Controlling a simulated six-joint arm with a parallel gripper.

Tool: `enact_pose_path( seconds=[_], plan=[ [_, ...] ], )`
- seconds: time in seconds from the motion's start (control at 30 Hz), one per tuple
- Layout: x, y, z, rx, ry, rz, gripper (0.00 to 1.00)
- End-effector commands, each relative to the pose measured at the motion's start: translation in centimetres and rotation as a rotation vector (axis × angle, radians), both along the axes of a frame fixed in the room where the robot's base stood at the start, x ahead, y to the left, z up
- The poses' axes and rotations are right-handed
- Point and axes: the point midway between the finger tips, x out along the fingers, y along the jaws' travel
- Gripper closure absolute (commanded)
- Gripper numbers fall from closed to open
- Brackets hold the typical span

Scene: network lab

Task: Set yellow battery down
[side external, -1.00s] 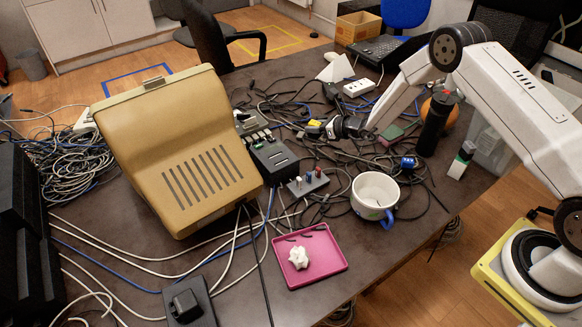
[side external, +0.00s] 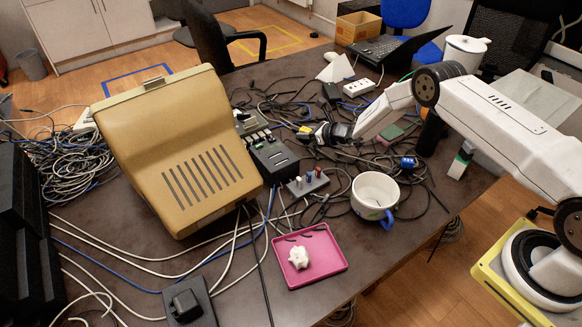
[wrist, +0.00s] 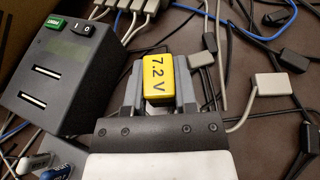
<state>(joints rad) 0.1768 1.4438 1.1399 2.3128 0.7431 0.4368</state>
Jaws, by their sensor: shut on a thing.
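The yellow battery (wrist: 158,77), marked "7.2 V", is between the jaws of my gripper (wrist: 157,88) in the wrist view. My gripper is shut on it. In the side view the battery (side external: 305,130) is a small yellow patch at the tip of my gripper (side external: 314,132). It is behind and to the right of a dark box with two slots. I cannot tell whether the battery touches the table or cables under it.
The dark slotted box (wrist: 62,72) has a green switch and is close to the left of my gripper. Cables and grey connectors (wrist: 273,86) crowd the table around it. A white mug (side external: 375,192) and a pink tray (side external: 318,262) stand nearer the front.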

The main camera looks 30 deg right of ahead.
Motion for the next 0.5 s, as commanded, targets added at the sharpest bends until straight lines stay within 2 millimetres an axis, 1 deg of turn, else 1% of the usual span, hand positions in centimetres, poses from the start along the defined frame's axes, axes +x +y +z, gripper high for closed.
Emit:
enact_pose_path(
  seconds=[0.17, 0.3, 0.5],
  plan=[
    [0.4, 0.0, -0.5, 0.0, -0.001, 0.0, 1.0],
    [0.3, 0.0, -2.0, 0.0, 0.001, 0.0, 1.0],
    [0.4, 0.0, -3.3, 0.0, -0.001, 0.0, 1.0]
  ],
)
